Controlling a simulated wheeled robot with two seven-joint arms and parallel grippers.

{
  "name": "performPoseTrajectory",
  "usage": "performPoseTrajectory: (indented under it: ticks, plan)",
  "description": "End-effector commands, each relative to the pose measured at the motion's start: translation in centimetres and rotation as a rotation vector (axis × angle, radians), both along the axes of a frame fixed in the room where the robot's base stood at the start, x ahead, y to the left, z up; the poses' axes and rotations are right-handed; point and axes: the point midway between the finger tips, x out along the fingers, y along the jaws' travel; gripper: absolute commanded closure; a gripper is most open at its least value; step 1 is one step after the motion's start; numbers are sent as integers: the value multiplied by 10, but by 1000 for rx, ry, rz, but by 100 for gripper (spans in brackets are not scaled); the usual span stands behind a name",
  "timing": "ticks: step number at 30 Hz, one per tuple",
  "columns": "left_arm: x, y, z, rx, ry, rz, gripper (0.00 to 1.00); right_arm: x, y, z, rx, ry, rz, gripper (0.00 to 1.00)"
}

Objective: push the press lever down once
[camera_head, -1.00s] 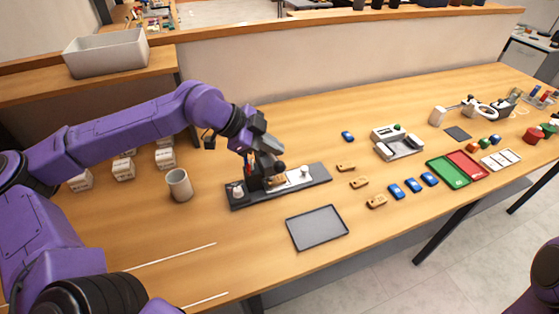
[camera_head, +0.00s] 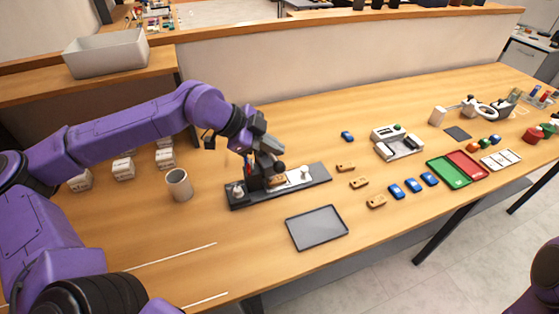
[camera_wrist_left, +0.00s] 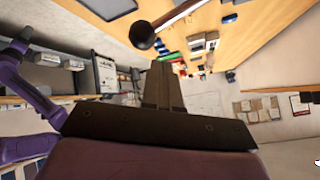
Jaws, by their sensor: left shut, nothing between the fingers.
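The press (camera_head: 300,185) is a long dark base on the table, with a small wooden piece (camera_head: 277,181) at its middle. Its lever ends in a dark round knob (camera_head: 280,167); the knob (camera_wrist_left: 142,36) and its rod (camera_wrist_left: 178,14) show large in the left wrist view. My left gripper (camera_head: 268,146) is above the press, close to the knob. Its fingers (camera_wrist_left: 162,84) are shut and empty, and the knob appears just beyond their tips; I see no clear contact. Part of the press column is hidden behind the gripper. My right gripper is out of view.
A grey tray (camera_head: 317,228) lies in front of the press, and a beige cup (camera_head: 179,185) stands to its left. Small wooden pieces (camera_head: 359,183), blue pieces (camera_head: 412,185) and a grey-white device (camera_head: 397,143) are to the right. The front left of the table is mostly clear.

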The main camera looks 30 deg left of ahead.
Motion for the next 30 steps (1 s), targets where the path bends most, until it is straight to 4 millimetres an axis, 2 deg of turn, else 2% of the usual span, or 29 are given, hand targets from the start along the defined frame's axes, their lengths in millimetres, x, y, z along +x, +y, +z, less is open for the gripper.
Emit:
performPoseTrajectory:
  ticks: [11,30]
  plan:
    - [-1,-1,-9,0,0,0,100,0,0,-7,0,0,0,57]
    - [-2,-2,-12,0,0,0,100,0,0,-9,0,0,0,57]
